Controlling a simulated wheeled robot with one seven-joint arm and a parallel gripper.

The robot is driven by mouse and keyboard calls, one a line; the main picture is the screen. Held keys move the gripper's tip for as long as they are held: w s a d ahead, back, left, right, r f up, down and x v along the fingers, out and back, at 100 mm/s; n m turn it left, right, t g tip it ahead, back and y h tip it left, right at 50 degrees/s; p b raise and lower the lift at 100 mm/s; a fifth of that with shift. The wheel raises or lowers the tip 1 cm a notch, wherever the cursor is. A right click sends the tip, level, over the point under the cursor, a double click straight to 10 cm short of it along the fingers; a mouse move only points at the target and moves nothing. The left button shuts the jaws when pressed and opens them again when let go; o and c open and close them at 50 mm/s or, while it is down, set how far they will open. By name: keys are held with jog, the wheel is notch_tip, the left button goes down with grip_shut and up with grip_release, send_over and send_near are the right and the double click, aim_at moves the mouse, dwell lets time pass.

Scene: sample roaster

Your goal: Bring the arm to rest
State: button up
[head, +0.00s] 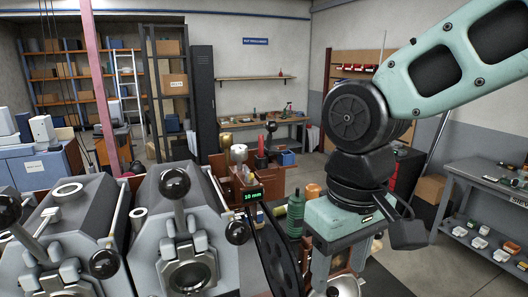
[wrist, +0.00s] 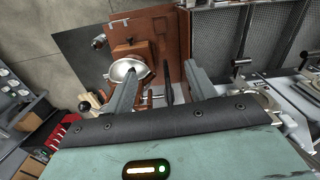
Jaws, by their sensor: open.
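My arm (head: 450,70) comes in from the upper right of the head view. It bends at a dark round joint and hangs down to my mint gripper (head: 336,262). In the wrist view my gripper (wrist: 163,78) has its two grey fingers well apart, with nothing held between them. The bowl also shows at the bottom of the head view (head: 345,288), below the gripper. I cannot tell how far the fingers are above it.
Grey roaster machines with black ball levers (head: 175,183) fill the left foreground. A green ribbed bottle (head: 295,214) stands close to the left of my gripper. A grey shelf table (head: 485,185) is at the right. Open floor (head: 450,265) shows between.

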jog(key=s+d+f+b, duration=0.1)
jog(key=s+f+b, duration=0.2)
jog(key=f, duration=0.4)
jog(key=s+d+f+n+b, duration=0.1)
jog(key=s+f+b, duration=0.2)
jog(key=f+b, duration=0.3)
jog(key=s+d+f+n+b, duration=0.1)
jog(key=s+f+b, duration=0.2)
jog(key=f, duration=0.6)
jog(key=shift+d+f+b, duration=0.15)
jog(key=shift+d+b, duration=0.2)
jog(key=shift+b, duration=0.85)
